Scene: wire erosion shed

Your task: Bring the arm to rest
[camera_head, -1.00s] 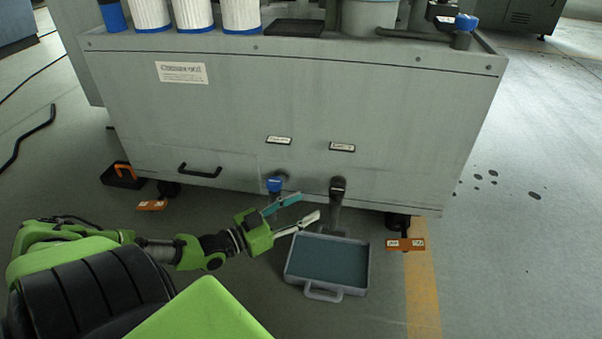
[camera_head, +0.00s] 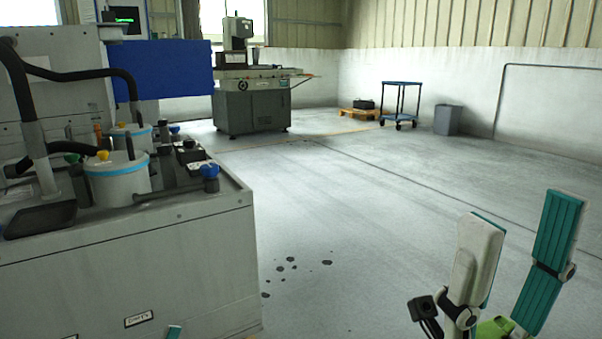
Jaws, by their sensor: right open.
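My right gripper (camera_head: 522,222) stands in the near right corner with its fingers pointing up. Its fingers, one showing a pale face and one a teal pad, are spread apart with nothing between them. Floor shows through the gap. A small teal tip of my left gripper (camera_head: 174,332) shows at the bottom edge, in front of the grey tank cabinet; the rest of it is out of view, so its opening cannot be told.
The grey cabinet (camera_head: 150,265) fills the lower left, with a white bucket (camera_head: 118,180), hoses and valves on top. Dark spots mark the floor (camera_head: 288,262). A machine (camera_head: 250,108), a blue cart (camera_head: 400,103) and a grey bin (camera_head: 447,120) stand far back. The middle floor is clear.

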